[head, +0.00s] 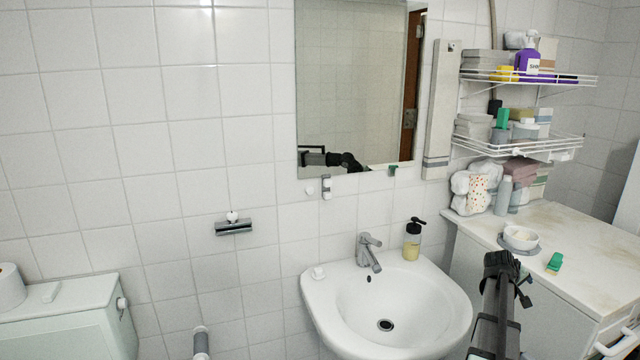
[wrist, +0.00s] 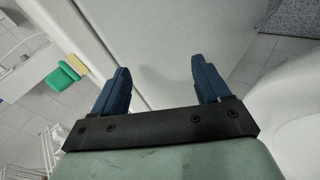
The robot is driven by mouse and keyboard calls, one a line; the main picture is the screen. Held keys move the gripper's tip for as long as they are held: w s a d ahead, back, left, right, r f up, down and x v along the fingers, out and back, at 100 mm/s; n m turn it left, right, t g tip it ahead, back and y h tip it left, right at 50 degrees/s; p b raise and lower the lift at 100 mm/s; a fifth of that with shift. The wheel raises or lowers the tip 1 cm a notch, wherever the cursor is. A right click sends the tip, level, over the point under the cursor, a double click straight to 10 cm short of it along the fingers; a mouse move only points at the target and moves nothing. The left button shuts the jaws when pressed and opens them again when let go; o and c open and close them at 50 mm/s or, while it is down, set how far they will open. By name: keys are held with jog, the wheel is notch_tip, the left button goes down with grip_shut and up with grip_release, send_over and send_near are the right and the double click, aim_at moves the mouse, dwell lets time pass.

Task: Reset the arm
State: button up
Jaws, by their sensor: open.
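My gripper (wrist: 161,82) is open in the wrist view, its two blue fingers well apart with nothing between them. A smooth white surface lies beyond the fingers. In the head view my dark arm rises at the lower right, between the sink (head: 345,312) and the white counter (head: 590,240). The fingers cannot be made out clearly there.
A soap bottle (head: 412,242) stands on the sink's back rim beside the faucet (head: 369,252). Wire shelves (head: 535,145) hang above. The wall left of the mirror (head: 355,90) is mostly clear.

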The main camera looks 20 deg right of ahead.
jog(key=s+a+f+m+y, duration=0.25)
jog(key=a+f, duration=0.35)
jog(key=f, duration=0.6)
jog(key=s+a+f+m+g+y, duration=0.1)
jog(key=s+a+f+m, duration=0.3)
jog(key=f, duration=0.8)
jog(key=s+a+f+m+y, duration=0.1)
jog(key=a+f+m+y, duration=0.1)
jog(key=a+f, duration=0.75)
jog(key=s+a+f+n+g+y, duration=0.15)
jog(key=a+f, duration=0.25)
jog(key=a, duration=0.5)
jog(key=s+a+f+n+y, duration=0.15)
jog(key=a+f, duration=0.25)
jog(key=a, duration=0.4)
jog(key=s+a+f+n+g, duration=0.1)
jog(key=a+f+n, duration=0.1)
jog(key=a+f, duration=0.5)
jog(key=s+a+n+g, duration=0.2)
jog(key=s+a, duration=0.6)
jog(key=a, duration=0.2)
jog(key=s+a+n+g, duration=0.2)
jog(key=s+a+g, duration=0.1)
jog(key=s+a, duration=0.5)
jog(key=a, duration=0.3)
jog(key=shift+s+a+y, duration=0.25)
jog(key=shift+y, duration=0.1)
jog(key=shift+n, duration=0.25)
